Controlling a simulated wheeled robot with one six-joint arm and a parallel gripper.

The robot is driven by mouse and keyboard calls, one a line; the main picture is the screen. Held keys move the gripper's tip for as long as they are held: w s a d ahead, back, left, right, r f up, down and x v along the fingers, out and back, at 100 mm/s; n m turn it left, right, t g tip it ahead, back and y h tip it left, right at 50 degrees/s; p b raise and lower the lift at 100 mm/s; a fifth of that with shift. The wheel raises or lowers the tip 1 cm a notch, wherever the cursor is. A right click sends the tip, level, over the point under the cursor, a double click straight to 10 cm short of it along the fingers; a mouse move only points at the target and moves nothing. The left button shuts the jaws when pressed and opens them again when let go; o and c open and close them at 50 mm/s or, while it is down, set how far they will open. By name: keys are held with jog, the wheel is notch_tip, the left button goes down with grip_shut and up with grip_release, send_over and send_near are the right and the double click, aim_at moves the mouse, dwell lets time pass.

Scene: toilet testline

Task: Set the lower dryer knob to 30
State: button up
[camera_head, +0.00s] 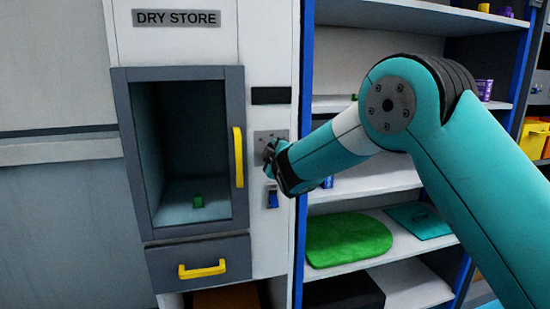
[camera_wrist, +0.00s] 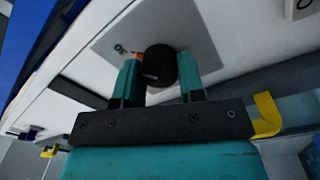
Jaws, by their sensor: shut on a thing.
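The dryer, labelled DRY STORE (camera_head: 177,18), stands at the left in the head view. Its knob sits on a grey plate (camera_head: 270,135) right of the yellow door handle; my gripper hides the knob in that view. In the wrist view the black round knob (camera_wrist: 159,66) sits on the grey plate (camera_wrist: 200,32). My gripper (camera_wrist: 160,78) has its two teal fingers on either side of the knob and is shut on it. In the head view my gripper (camera_head: 271,162) reaches the panel from the right.
The yellow door handle (camera_head: 238,157) is close left of my gripper. A blue switch (camera_head: 272,198) sits below it. A dark display strip (camera_head: 271,95) is above. Shelves with a green mat (camera_head: 346,238) stand right.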

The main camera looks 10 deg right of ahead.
dwell(0.4)
jog(key=o, duration=0.9)
jog(key=s+b, duration=0.1)
jog(key=s, duration=0.4)
jog(key=s+d+b, duration=0.1)
jog(key=s+b, duration=0.1)
jog(key=s, duration=0.4)
jog(key=s+b, duration=0.2)
jog(key=s, duration=0.4)
jog(key=shift+s+d+f, duration=0.15)
jog(key=shift+d+f, duration=0.05)
jog(key=shift+f, duration=0.2)
